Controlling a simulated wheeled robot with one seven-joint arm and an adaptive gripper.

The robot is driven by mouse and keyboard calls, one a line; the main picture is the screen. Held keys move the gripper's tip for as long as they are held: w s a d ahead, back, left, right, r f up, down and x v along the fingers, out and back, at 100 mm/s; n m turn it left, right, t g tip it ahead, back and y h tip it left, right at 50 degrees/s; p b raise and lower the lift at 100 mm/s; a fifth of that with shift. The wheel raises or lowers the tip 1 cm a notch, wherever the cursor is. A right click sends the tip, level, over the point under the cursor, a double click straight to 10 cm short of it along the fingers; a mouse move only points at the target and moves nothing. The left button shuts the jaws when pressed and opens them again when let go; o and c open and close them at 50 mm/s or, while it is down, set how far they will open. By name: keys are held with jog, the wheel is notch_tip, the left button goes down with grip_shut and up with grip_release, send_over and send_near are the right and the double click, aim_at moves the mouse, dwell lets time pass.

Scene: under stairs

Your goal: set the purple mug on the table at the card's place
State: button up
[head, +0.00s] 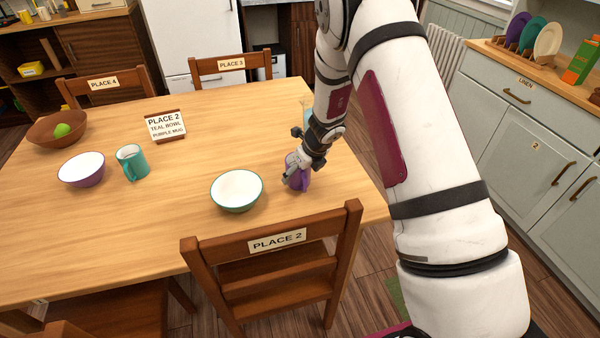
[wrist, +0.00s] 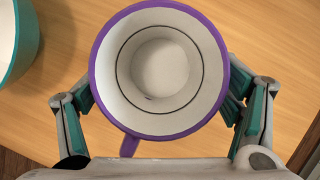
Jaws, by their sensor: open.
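The purple mug (head: 299,181) stands upright on the table (head: 215,110) in the head view, behind the chair labelled PLACE 2 (head: 277,241). The wrist view looks straight down into the mug (wrist: 160,68); it is empty, white inside, with a purple rim and its handle toward the lower left. My gripper (head: 302,170) is at the mug, with its open fingers on either side of it in the wrist view (wrist: 162,105). Whether the fingers touch it I cannot tell. The card (head: 166,126) reads PLACE 2, teal bowl, purple mug. The teal bowl (head: 237,190) stands left of the mug.
A purple bowl (head: 82,169), a teal mug (head: 131,162) and a brown bowl (head: 57,129) with a green fruit stand on the table's left. A glassy item partly shows behind my wrist. Chairs border the table. The table's middle is clear.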

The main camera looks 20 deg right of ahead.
jog(key=s+a+r+n+y+p, duration=0.1)
jog(key=s+r+n, duration=0.45)
jog(key=r, duration=0.45)
jog(key=s+a+r+n, duration=0.2)
jog(key=s+r+n, duration=0.3)
jog(key=r, duration=0.5)
jog(key=s+a+r+n+y+p, duration=0.1)
jog(key=s+r+n, duration=0.3)
jog(key=s+r, duration=0.45)
jog(key=s+d+r+n+h, duration=0.2)
jog(key=s+r+n, duration=0.1)
jog(key=s+n, duration=0.5)
jog(key=s+d+r+n+h, duration=0.1)
jog(key=s+d+r+n, duration=0.1)
jog(key=s+n, duration=0.7)
jog(key=s+r, duration=0.1)
jog(key=s, duration=0.3)
jog(key=shift+s+r+h, duration=0.15)
jog(key=shift+s+h, duration=0.15)
jog(key=shift+h, duration=0.1)
jog(key=shift+r, duration=0.35)
